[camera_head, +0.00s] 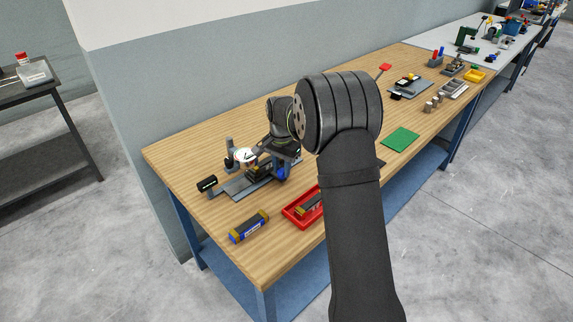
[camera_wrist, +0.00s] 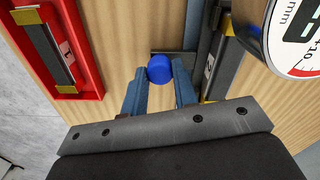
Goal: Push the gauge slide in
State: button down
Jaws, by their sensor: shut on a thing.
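The gauge fixture stands on the bench with a grey base (camera_head: 238,188) and a white-faced dial (camera_head: 243,155); the dial (camera_wrist: 303,45) also shows at the right of the wrist view. A dark block with yellow ends (camera_wrist: 211,62) sits beside the dial. My gripper (camera_wrist: 159,76) has its blue fingers shut on a round blue knob (camera_wrist: 159,68). The knob is in front of a dark bar, and its link to the slide is mostly hidden. In the head view my wrist hides part of the fixture.
A red tray (camera_head: 290,214) with a dark, yellow-ended block (camera_wrist: 48,50) lies close to the fixture. Another such block (camera_head: 249,227) lies near the bench's front edge. A green mat (camera_head: 401,139) and several tools lie farther along the bench.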

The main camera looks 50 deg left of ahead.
jog(key=c, duration=1.1)
grip_release()
jog(key=shift+c, duration=0.2)
notch_tip(320, 180, up, 17)
jog(key=shift+r, duration=0.2)
